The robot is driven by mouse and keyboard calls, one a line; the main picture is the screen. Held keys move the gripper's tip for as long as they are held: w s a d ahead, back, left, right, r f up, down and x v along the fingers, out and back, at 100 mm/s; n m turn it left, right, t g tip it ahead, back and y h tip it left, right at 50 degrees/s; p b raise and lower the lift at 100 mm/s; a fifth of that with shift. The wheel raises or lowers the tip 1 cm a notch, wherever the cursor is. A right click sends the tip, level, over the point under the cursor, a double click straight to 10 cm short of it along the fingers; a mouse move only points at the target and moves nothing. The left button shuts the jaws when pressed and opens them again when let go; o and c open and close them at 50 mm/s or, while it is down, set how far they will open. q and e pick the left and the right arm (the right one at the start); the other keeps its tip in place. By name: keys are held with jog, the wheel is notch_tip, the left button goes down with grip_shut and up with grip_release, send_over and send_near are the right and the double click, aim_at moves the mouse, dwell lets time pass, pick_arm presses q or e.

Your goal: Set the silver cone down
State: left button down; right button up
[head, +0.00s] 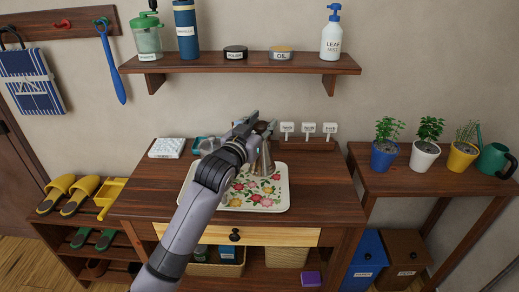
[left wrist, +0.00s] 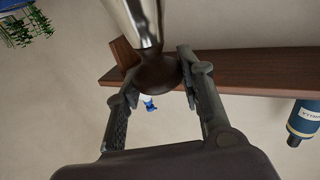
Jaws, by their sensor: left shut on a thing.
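The silver cone (head: 267,161) is over the back part of the floral tray (head: 281,198) in the head view. I cannot tell whether its base touches the tray. In the left wrist view the shiny cone (left wrist: 139,18) enters from the top, with a dark brown round knob (left wrist: 157,74) at its end. My left gripper (head: 256,127) is shut on that knob; its two fingers (left wrist: 159,83) lie on either side of it in the left wrist view. My left arm hides part of the tray's left side. My right gripper is not in view.
The tray lies on a wooden table (head: 136,195). A white keypad-like block (head: 166,148) and a teal-edged item (head: 204,146) stand at the back left, small white labels (head: 308,128) at the back right. A wall shelf (head: 240,63) with bottles is above. Potted plants (head: 424,150) stand right.

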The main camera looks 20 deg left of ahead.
pick_arm(q)
notch_tip(320, 180, down, 8)
jog(key=shift+r, duration=0.25)
jog(key=c, duration=1.1)
grip_release()
jog(key=shift+f, duration=0.2)
jog(key=shift+s+r, duration=0.1)
jog(key=shift+r, duration=0.1)
jog(key=s, duration=0.5)
jog(key=s+a, duration=0.1)
jog(key=s, duration=0.1)
jog(key=shift+s+b, duration=0.15)
jog(key=shift+b, duration=0.25)
jog(key=shift+f, duration=0.1)
